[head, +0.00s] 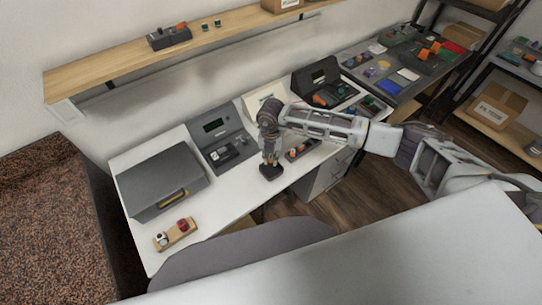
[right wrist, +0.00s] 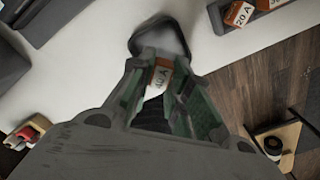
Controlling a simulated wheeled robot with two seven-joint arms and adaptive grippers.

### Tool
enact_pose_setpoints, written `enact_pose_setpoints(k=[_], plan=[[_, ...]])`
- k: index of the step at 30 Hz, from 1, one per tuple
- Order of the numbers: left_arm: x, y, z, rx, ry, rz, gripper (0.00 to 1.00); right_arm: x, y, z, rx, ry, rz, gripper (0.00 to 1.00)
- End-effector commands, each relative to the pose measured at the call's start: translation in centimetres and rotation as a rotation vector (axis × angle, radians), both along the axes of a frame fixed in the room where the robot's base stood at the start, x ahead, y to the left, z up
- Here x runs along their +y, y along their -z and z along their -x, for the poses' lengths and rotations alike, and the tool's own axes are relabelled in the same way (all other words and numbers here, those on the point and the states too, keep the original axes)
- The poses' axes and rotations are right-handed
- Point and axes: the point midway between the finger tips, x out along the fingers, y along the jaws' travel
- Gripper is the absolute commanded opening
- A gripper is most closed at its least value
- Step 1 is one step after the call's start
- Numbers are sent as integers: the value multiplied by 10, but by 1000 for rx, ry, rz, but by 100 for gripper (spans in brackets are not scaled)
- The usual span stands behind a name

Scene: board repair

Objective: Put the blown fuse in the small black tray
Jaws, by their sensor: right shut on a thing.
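My right gripper (head: 270,164) is low over the front edge of the white desk in the head view. In the right wrist view its green-padded fingers (right wrist: 165,80) are shut on an orange and white fuse (right wrist: 160,76) marked 40 A. The small black tray (head: 272,175) appears directly under the gripper; its dark rim (right wrist: 134,42) shows just beyond the fingertips in the wrist view. The fuse looks above or at the tray; the gap between them cannot be told. The fuse is hidden in the head view. My left gripper is out of view.
A rack of orange fuses (head: 302,151) stands right of the gripper. A grey tester (head: 222,146) and a large grey case (head: 160,180) stand on the desk at left. A wooden block (head: 176,235) with a red knob lies front left. The desk (head: 240,190) is clear between them.

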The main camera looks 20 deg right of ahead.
Motion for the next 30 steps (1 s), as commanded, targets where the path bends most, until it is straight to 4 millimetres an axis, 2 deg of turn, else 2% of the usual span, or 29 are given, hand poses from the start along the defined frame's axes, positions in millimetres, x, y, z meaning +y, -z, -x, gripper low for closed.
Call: enact_pose_setpoints(k=[30], plan=[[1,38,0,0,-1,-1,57,0,57,0,0,0,1,3]])
